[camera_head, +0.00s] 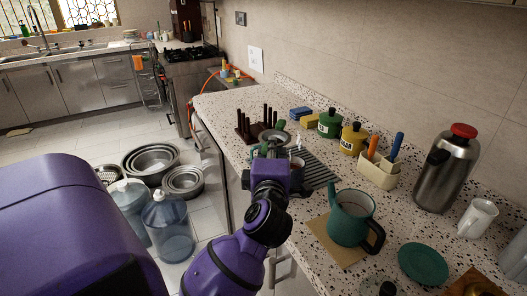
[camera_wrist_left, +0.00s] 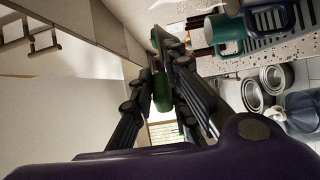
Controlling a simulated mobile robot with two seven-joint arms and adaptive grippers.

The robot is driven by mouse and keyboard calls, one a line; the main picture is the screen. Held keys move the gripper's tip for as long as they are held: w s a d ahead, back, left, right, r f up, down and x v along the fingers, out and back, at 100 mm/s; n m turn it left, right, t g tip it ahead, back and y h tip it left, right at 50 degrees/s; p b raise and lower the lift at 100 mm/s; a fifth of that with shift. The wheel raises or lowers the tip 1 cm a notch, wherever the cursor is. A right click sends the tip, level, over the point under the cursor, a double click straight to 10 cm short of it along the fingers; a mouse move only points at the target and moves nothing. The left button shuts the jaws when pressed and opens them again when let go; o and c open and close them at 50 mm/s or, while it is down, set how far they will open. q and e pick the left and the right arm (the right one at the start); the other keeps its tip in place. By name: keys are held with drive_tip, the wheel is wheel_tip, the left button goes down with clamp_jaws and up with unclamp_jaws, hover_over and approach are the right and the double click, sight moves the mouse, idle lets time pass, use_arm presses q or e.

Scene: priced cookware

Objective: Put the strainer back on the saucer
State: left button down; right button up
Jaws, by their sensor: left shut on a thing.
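My left gripper (camera_head: 272,147) is over the counter, in front of the dark rack. In the left wrist view its fingers (camera_wrist_left: 160,92) are closed on a green handle-like piece (camera_wrist_left: 162,88), which appears to be the strainer's handle. A grey round part, likely the strainer's bowl (camera_head: 274,136), shows just beyond the gripper in the head view, partly hidden. I cannot tell whether it touches anything below. A flat dark green disc, possibly the saucer (camera_head: 423,263), lies on the counter at the lower right, apart from the gripper. My right gripper is not in view.
A teal pot (camera_head: 350,218) stands on a tan mat right of my arm. A striped drain rack (camera_head: 318,172) and a brown cup (camera_head: 297,164) are close to the gripper. Green (camera_head: 328,124) and yellow (camera_head: 353,139) canisters, a utensil holder (camera_head: 377,170) and a steel flask (camera_head: 445,175) line the wall.

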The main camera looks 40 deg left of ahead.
use_arm(q)
drive_tip(key=w+d+f+b, duration=0.1)
drive_tip(key=w+f, duration=0.7)
drive_tip(key=f, duration=0.2)
drive_tip(key=shift+d+b, duration=0.3)
drive_tip(key=shift+b, duration=0.05)
drive_tip(key=c, duration=1.7)
unclamp_jaws()
